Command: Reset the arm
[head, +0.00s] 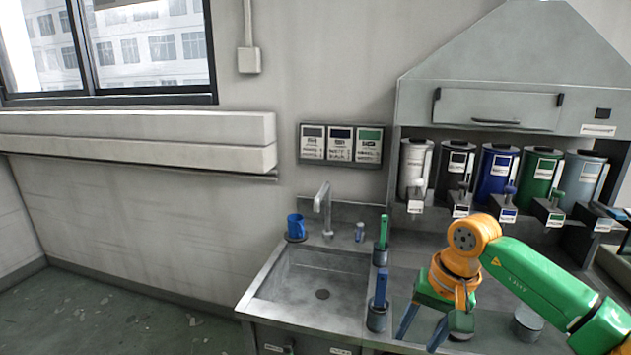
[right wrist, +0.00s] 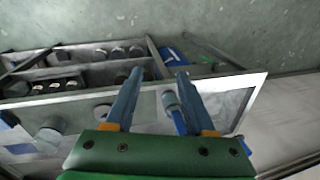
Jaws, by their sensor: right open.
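My right gripper (head: 422,333) is at the end of my green and orange arm, pointing down over the counter right of the sink. Its two blue fingers stand apart, and nothing is seen held between them. In the right wrist view the open fingers (right wrist: 160,76) reach out over the sink and counter. A blue-handled item (right wrist: 174,112) shows beyond and between them, near the right finger; its distance is hard to tell. My left gripper is not in view.
The steel sink (head: 262,296) is empty, with a blue mug (head: 296,226) on its back rim and a faucet (head: 324,205). Blue (head: 381,287) and green (head: 383,230) upright items stand in dark cups between sink and gripper. Several dispensers (head: 497,172) line the back right.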

